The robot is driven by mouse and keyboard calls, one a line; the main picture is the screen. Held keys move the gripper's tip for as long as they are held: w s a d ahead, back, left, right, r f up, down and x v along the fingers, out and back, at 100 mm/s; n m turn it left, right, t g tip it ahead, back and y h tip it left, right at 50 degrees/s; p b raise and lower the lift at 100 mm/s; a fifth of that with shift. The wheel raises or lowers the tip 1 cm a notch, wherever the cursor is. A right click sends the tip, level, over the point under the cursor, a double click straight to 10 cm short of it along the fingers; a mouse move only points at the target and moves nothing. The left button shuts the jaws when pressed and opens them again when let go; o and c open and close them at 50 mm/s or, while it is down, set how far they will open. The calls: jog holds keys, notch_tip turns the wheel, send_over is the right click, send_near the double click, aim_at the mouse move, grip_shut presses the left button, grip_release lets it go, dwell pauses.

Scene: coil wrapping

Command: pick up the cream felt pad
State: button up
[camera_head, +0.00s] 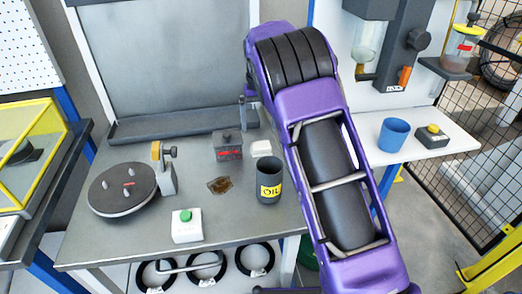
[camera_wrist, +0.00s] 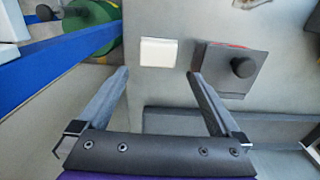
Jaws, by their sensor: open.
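The cream felt pad (camera_head: 262,148) is a small pale square lying flat on the grey table, just left of my purple arm in the head view. In the wrist view the pad (camera_wrist: 158,52) lies beyond my fingertips, roughly ahead of the gap between them. My gripper (camera_wrist: 158,75) is open and empty, with its two grey fingers spread wide. It does not touch the pad. In the head view my arm hides the gripper.
A dark box with a black knob (camera_wrist: 229,69) sits close to the pad; it also shows in the head view (camera_head: 227,145). A black OIL cup (camera_head: 269,180), a brown stain-like patch (camera_head: 220,185), a green-button box (camera_head: 187,225) and a round turntable (camera_head: 122,190) share the table.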

aim_at(261, 144)
jog(key=shift+s+d+f, duration=0.1)
jog(key=shift+d+f, duration=0.05)
jog(key=shift+f, duration=1.6)
jog(key=shift+s+d+f, duration=0.1)
jog(key=shift+f, duration=1.65)
jog(key=c, duration=1.3)
notch_tip(261, 144, up, 10)
